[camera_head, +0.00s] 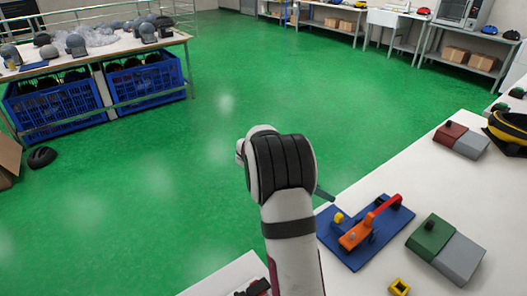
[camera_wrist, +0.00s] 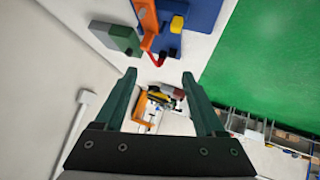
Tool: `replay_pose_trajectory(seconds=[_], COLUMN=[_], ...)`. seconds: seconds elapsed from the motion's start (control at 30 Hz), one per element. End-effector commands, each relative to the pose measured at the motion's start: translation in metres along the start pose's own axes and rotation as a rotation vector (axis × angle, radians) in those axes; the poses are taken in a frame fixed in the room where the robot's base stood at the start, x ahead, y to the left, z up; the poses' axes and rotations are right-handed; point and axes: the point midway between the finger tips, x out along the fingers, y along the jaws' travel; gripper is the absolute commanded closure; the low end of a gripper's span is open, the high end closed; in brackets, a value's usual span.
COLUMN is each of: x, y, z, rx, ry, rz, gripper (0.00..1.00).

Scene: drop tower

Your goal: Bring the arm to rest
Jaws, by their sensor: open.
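My arm rises in the middle of the head view, with its rounded wrist over the table's left edge. My gripper is mostly hidden behind it there; only a dark green finger piece shows at its right. In the wrist view my gripper (camera_wrist: 160,76) has its two green fingers wide apart, with nothing held between them. A blue plate with an orange and red clamp (camera_head: 366,229) lies on the white table right of my arm. It also shows at the top of the wrist view (camera_wrist: 203,14), apart from the fingers.
Green floor (camera_head: 215,150) lies open to the left. Blue crates (camera_head: 60,104) stand under a far table.

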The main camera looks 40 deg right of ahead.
Motion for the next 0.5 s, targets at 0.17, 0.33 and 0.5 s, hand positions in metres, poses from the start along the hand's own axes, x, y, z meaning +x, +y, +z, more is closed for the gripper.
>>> replay_pose_trajectory(seconds=[0.17,0.33,0.5], x=[-0.046,-0.149,-0.204], y=[0.028,0.132,0.230], z=[0.020,0.109,0.200], rx=[-0.120,-0.533,-0.919], ry=[-0.103,-0.402,-0.611], rz=[-0.047,-0.278,-0.607], gripper=[0.28,0.28,0.28])
